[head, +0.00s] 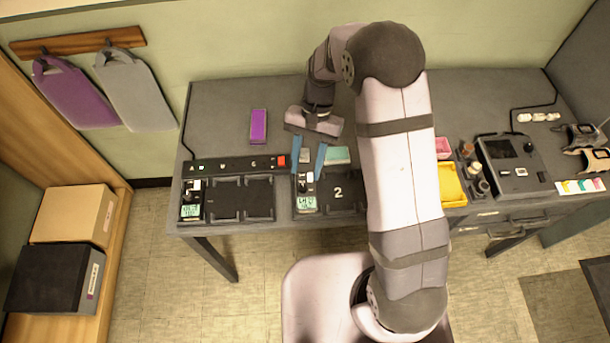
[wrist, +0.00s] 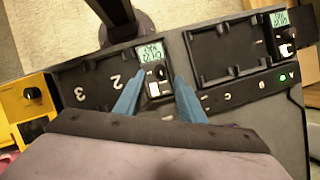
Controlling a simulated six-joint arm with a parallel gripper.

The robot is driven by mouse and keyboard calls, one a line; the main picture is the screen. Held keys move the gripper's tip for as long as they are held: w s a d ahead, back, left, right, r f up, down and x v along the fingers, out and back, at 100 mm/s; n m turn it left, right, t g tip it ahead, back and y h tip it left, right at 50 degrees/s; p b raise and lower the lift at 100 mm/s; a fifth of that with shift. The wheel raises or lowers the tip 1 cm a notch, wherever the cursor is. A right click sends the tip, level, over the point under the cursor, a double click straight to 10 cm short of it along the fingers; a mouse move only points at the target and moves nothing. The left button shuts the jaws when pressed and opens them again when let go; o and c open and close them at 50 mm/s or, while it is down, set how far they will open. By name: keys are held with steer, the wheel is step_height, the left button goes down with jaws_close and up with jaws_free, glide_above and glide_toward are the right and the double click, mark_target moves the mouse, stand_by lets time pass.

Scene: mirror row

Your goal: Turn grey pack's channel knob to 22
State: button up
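A small radio pack (head: 306,196) with a lit green display stands at the left edge of the tray marked 2. It also shows in the wrist view (wrist: 152,62), with a dark round knob (wrist: 160,73) beside the display and a white part below. The digits are too small to read surely. A second pack (head: 191,206) with a similar display stands at the far left and shows at the upper right of the wrist view (wrist: 286,33). Which pack is the grey one is hard to tell. My gripper (head: 307,178) is open, its blue fingers apart on either side of the middle pack's knob end.
A dark charging strip (head: 225,164) with letters and a red block (head: 282,161) runs behind the left tray (head: 240,198). A purple box (head: 258,125) and a teal block (head: 338,155) lie nearby. A yellow tray (head: 453,184) and a dark console (head: 515,162) are right of my arm.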

steer(key=shift+v, duration=1.3)
steer(key=s+d+r+n+t+h, duration=0.1)
steer(key=s+d+r+n+t, duration=0.1)
steer(key=s+d, duration=0.3)
steer(key=s+d+r+n+t, duration=0.2)
steer(key=s+d, duration=0.3)
steer(key=s, duration=0.4)
steer(key=shift+s+d+r+n+h, duration=0.15)
steer(key=shift+s+r+n+h, duration=0.1)
steer(key=shift+n+h, duration=0.15)
stand_by(1.3)
